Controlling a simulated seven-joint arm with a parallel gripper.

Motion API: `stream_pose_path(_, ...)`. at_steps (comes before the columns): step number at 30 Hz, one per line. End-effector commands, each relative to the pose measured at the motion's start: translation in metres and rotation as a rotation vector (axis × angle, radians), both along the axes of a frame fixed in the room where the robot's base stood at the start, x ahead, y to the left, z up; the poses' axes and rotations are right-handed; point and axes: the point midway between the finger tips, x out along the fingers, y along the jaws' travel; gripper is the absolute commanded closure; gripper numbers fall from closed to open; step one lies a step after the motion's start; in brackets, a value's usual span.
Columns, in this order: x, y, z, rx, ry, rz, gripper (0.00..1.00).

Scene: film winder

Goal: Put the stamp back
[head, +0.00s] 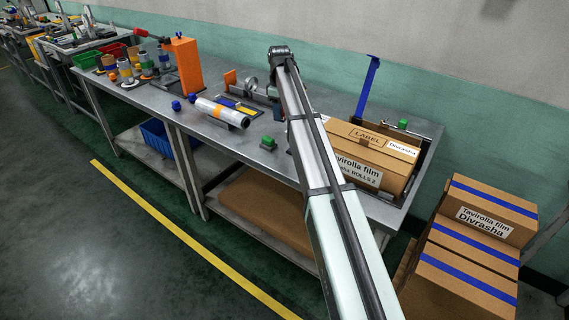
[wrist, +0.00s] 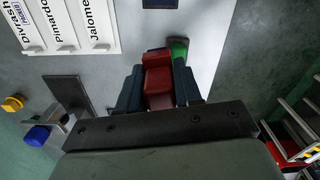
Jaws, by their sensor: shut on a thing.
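My gripper (wrist: 160,72) is shut on a red block, which I take to be the stamp (wrist: 158,90). It sits between the two dark fingers in the wrist view. A green piece (wrist: 180,48) shows just beyond the right finger; I cannot tell whether it touches the held block. In the head view my arm hides most of the gripper and the stamp, over the middle of the metal bench (head: 262,158). The stamp's underside is hidden, and I cannot tell its exact height above the bench.
A white label board (wrist: 68,22) is at upper left in the wrist view. In the head view, a film roll (head: 221,112) lies left of my arm, and a small green-topped item (head: 268,142) stands near the front edge. A labelled carton (head: 375,152) is on the right.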

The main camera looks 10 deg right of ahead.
Motion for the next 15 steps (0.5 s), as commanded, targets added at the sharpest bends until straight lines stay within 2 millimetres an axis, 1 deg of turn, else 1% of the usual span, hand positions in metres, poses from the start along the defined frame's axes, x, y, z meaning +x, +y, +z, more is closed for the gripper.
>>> stream_pose_path(1, -0.028, 0.004, -0.002, -0.001, -0.001, -0.003, 0.85)
stream_pose_path(3, -0.051, 0.006, -0.003, -0.001, -0.001, -0.017, 0.85)
stream_pose_path(6, -0.079, 0.004, -0.007, -0.001, -0.001, -0.044, 0.85)
stream_pose_path(10, -0.103, 0.003, -0.011, -0.001, -0.001, -0.083, 0.85)
stream_pose_path(13, -0.113, 0.002, -0.013, -0.001, -0.001, -0.123, 0.85)
stream_pose_path(15, -0.112, 0.002, -0.012, -0.001, -0.001, -0.159, 0.85)
